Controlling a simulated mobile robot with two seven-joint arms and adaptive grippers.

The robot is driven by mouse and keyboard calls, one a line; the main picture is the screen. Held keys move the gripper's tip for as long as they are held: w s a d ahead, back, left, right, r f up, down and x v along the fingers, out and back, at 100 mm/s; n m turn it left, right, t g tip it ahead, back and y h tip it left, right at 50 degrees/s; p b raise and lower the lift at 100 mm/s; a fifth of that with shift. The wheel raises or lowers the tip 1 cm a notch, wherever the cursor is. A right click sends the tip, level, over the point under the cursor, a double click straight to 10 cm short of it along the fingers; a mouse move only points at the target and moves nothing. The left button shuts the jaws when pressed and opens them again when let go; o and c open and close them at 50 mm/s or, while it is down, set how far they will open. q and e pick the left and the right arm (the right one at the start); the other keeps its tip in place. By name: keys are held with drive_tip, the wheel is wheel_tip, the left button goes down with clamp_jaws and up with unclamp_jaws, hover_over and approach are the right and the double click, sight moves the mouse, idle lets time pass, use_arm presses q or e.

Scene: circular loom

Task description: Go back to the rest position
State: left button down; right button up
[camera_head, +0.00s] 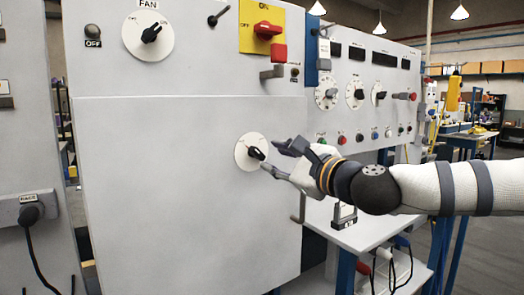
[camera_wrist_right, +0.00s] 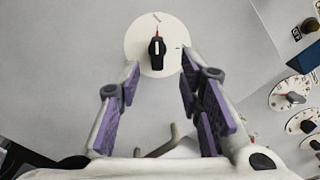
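A white round dial (camera_head: 242,152) with a black knob (camera_head: 256,153) sits low on the grey panel. My right gripper (camera_head: 270,156) comes in from the right and is open, its fingertips close to the knob. In the right wrist view the dial (camera_wrist_right: 140,38) and its black knob (camera_wrist_right: 157,48) lie just ahead of the gripper (camera_wrist_right: 159,64), between the lines of the two spread fingers. A gap shows on each side of the knob, and nothing is held. My left gripper is not in view.
The grey panel (camera_head: 180,215) also carries the FAN dial (camera_head: 134,38) and a red switch on yellow (camera_head: 266,29). A bent metal hook (camera_head: 299,208) is below the gripper. A second panel with several dials (camera_head: 355,94) stands behind, over a light shelf (camera_head: 365,230).

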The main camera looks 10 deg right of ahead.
drive_tip(key=shift+s+d+f, duration=0.1)
drive_tip(key=shift+s+f, duration=0.1)
drive_tip(key=shift+f, duration=0.05)
drive_tip(key=s+a+f+n+g, duration=0.3)
drive_tip(key=s+f, duration=0.1)
drive_tip(key=f, duration=0.7)
drive_tip(key=s+a+f+n+g, duration=0.3)
drive_tip(key=s+f, duration=0.2)
drive_tip(key=f, duration=0.6)
drive_tip(key=s+a+f+n+g, duration=0.3)
drive_tip(key=s+f+n, duration=0.1)
drive_tip(key=f, duration=0.6)
drive_tip(key=s+d+f+n+g+h, duration=0.1)
drive_tip(key=s+d+f+n+g, duration=0.15)
drive_tip(key=s+f, duration=0.65)
drive_tip(key=s+d+f+n+g+h, duration=0.2)
drive_tip(key=s+f+n+g, duration=0.3)
drive_tip(key=s, duration=0.6)
drive_tip(key=s+d+f+n+g+h, duration=0.1)
drive_tip(key=s+d+f+n, duration=0.1)
drive_tip(key=s+d, duration=0.2)
drive_tip(key=s+d+f+n+h, duration=0.1)
drive_tip(key=s+d, duration=0.3)
drive_tip(key=s, duration=0.5)
drive_tip(key=shift+s+f+n+g+h, duration=0.35)
drive_tip(key=shift+f+n+h, duration=0.1)
drive_tip(key=shift+n, duration=0.4)
